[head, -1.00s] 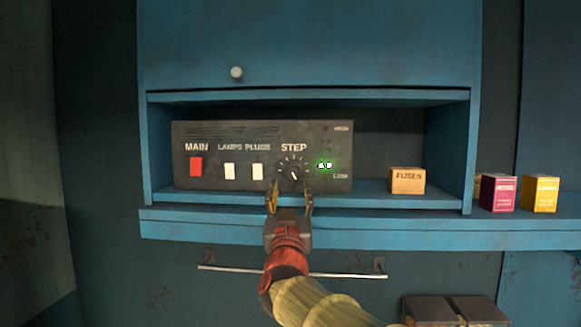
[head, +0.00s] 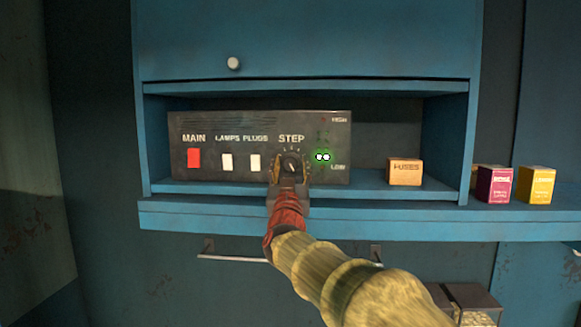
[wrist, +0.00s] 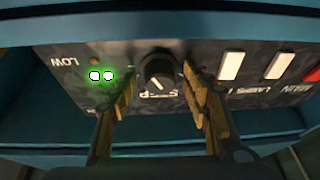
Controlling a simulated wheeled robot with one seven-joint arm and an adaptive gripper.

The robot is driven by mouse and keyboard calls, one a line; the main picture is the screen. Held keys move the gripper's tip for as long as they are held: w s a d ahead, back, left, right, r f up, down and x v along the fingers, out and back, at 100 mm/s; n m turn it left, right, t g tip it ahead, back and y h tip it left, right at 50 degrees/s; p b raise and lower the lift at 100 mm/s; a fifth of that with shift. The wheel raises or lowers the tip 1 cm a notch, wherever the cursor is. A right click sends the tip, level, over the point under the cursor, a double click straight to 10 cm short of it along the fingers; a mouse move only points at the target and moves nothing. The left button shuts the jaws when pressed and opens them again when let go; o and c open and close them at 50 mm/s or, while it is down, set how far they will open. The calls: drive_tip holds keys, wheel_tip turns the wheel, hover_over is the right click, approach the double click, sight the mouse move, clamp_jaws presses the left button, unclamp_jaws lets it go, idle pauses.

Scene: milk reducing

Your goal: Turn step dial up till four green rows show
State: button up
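The black step dial (head: 291,163) sits on the front of a dark control panel (head: 215,133), under the word STEP. It also shows in the wrist view (wrist: 158,70) with a white pointer line. My gripper (head: 290,165) is at the dial, one finger on each side. In the wrist view its yellowish fingers (wrist: 158,82) stand apart with the knob between their tips; contact is not clear. One row of two green lights (head: 322,157) glows near LOW, also in the wrist view (wrist: 101,76). The lamps above it toward HIGH look unlit.
A red MAIN switch (head: 194,158) and white LAMPS (head: 227,162) and PLUGS (head: 255,163) switches lie left of the dial. A FUSES box (head: 405,171) stands right on the blue shelf (head: 375,190). Purple (head: 495,184) and yellow (head: 535,184) boxes stand further right.

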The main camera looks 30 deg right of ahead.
drive_tip(key=shift+c, duration=1.3)
drive_tip(key=c, duration=0.7)
drive_tip(key=shift+c, duration=0.5)
drive_tip(key=shift+m+b, duration=0.3)
drive_tip(key=shift+m, duration=0.2)
drive_tip(key=shift+f+m+g+h+b, duration=0.15)
drive_tip(key=shift+m+g+h+b, duration=0.2)
drive_tip(key=shift+m+h, duration=0.25)
drive_tip(key=shift+w+a+m+g+h+b, duration=0.1)
drive_tip(key=shift+m+g+h+b, duration=0.35)
drive_tip(key=shift+m, duration=1.15)
drive_tip(key=shift+m+g+h+b, duration=0.15)
drive_tip(key=shift+m+g+h, duration=0.5)
drive_tip(key=shift+m, duration=0.95)
drive_tip(key=o, duration=1.1)
